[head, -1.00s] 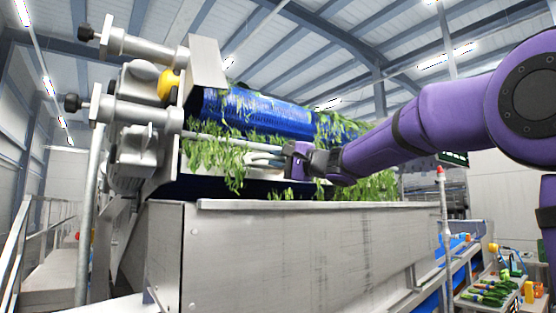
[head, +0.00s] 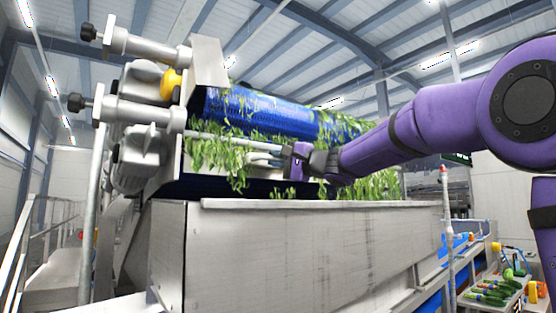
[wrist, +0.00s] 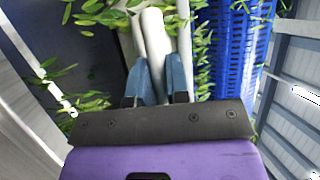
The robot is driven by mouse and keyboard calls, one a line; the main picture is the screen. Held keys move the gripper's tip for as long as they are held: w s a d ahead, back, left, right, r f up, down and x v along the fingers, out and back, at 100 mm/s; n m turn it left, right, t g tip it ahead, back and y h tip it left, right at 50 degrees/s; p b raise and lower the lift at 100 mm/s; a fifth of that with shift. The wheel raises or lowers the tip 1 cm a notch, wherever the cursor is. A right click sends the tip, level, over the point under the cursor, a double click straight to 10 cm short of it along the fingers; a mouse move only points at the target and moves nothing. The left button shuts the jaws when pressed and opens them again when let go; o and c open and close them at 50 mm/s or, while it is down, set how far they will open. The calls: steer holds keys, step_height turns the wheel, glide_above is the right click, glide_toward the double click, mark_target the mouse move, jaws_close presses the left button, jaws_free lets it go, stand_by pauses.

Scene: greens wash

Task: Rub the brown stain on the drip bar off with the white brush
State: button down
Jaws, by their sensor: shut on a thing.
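My gripper (wrist: 158,84) has its two blue-grey fingers closed around the white brush (wrist: 153,36), a pale rounded piece pointing away from the wrist. In the head view my gripper (head: 270,156) reaches left in among hanging green leaves, beside a long pale bar (head: 222,137) that looks like the drip bar. The bar runs from the grey fittings on the left towards the gripper. In the wrist view a pale bar (wrist: 183,42) lies close beside the brush; I cannot tell whether they touch. No brown stain can be made out; leaves and the gripper cover parts of the bar.
A blue ribbed roller or belt (head: 255,111) with leaves on it lies just above the bar. A grey metal trough wall (head: 310,250) stands below and in front. Loose leaves hang around the gripper.

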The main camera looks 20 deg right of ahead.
steer(key=shift+w+a, duration=0.25)
steer(key=shift+w, duration=0.5)
steer(key=shift+w+d, duration=1.3)
steer(key=shift+d, duration=2.75)
steer(key=shift+w+d, duration=1.25)
steer(key=shift+d, duration=2.75)
steer(key=s+a, duration=0.3)
steer(key=a, duration=0.7)
steer(key=shift+s+a, duration=0.4)
steer(key=shift+a, duration=0.6)
steer(key=shift+s+a, duration=0.35)
steer(key=shift+a, duration=0.7)
steer(key=shift+s+a, duration=0.4)
steer(key=shift+a, duration=0.6)
steer(key=s+d, duration=0.2)
steer(key=s, duration=0.3)
steer(key=shift+s, duration=0.35)
